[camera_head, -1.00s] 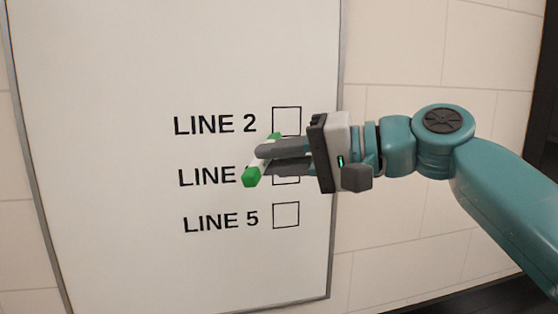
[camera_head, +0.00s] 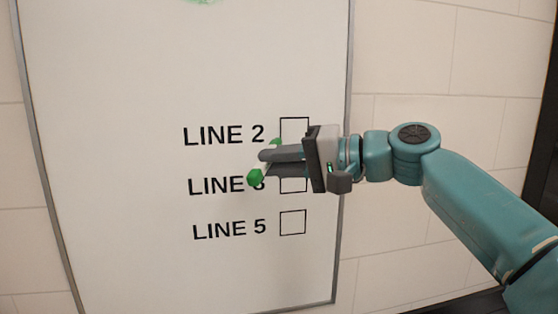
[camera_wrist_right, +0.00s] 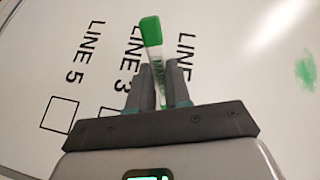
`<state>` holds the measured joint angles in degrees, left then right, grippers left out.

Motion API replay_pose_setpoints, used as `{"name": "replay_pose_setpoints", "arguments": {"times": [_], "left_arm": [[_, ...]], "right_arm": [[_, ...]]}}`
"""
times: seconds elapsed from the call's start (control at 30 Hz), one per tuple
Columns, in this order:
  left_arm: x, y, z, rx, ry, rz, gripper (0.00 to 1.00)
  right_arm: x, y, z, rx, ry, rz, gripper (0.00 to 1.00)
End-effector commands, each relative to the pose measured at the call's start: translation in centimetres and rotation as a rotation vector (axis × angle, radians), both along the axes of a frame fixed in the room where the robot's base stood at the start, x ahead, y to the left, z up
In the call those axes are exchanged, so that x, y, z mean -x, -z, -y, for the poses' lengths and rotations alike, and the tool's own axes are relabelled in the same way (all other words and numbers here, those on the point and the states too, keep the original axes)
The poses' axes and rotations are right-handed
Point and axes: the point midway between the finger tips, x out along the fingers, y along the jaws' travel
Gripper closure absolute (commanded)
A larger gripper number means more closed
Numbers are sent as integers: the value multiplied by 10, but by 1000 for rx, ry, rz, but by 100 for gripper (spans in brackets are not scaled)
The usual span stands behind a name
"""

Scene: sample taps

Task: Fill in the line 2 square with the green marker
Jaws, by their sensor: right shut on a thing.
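My right gripper (camera_head: 270,163) is shut on the green marker (camera_head: 257,176), a white pen with green ends. The marker also shows between the fingers in the right wrist view (camera_wrist_right: 152,42). The gripper is in front of the whiteboard (camera_head: 130,150), below and left of the line 2 square (camera_head: 294,118). That square shows only its upper part, with a blank inside; the gripper hides the rest. Whether the marker touches the board I cannot tell. My left gripper is out of view.
The line 3 square (camera_head: 293,186) is partly hidden by the gripper. The line 5 square (camera_head: 292,223) is empty. A green smudge (camera_head: 201,1) shows at the board's top, also in the right wrist view (camera_wrist_right: 306,70). Tiled wall (camera_head: 420,70) surrounds the board.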

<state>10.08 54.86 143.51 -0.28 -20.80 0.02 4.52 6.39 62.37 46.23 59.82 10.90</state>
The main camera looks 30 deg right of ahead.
Motion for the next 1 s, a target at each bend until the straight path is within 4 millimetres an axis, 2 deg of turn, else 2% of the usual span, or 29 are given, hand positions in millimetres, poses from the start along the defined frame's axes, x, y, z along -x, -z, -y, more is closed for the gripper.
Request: {"name": "replay_pose_setpoints", "arguments": {"times": [0.43,1.0], "left_arm": [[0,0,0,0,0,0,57],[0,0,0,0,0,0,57]], "right_arm": [[-1,0,0,0,0,0,100],[-12,0,3,0,0,0,100]]}}
